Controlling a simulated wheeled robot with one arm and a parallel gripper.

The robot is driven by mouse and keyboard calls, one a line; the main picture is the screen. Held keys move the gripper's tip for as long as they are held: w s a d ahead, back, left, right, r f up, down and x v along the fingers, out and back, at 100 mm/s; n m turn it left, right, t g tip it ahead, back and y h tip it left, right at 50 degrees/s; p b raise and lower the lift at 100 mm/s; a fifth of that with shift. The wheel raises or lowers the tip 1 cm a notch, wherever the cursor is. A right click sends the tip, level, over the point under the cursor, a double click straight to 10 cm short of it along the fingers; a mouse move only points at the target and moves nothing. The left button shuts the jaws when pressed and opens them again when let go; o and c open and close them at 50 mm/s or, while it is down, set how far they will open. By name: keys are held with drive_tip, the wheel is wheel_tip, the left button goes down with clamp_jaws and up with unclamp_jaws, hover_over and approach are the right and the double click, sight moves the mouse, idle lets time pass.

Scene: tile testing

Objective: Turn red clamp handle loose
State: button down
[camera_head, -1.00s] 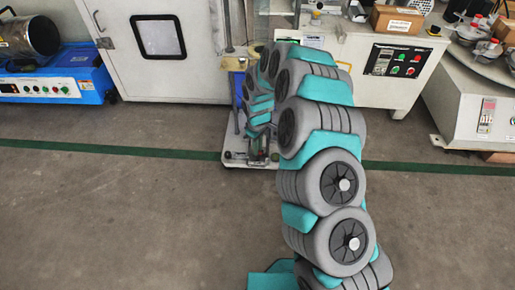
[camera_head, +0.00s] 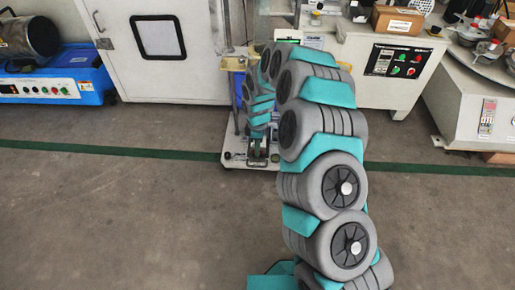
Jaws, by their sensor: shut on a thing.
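A testing stand with a pale base plate (camera_head: 232,160) stands on the floor in front of the white cabinets. My arm reaches forward and bends down to it. My gripper (camera_head: 257,156) is low at the front middle of the base plate, small and dark in the picture. It is shut on the clamp handle there. The red of the handle is too small and too covered by the gripper to make out, and its angle cannot be told.
A white cabinet with a windowed door (camera_head: 160,50) stands behind left. A blue machine (camera_head: 60,75) is at far left, a control panel (camera_head: 398,62) behind right, a round-topped machine (camera_head: 470,105) at far right. The floor in front is clear.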

drive_tip(key=c, duration=1.2)
unclamp_jaws()
drive_tip(key=shift+o, duration=0.2)
drive_tip(key=shift+r+p, duration=0.95)
drive_tip(key=shift+r, duration=2.6)
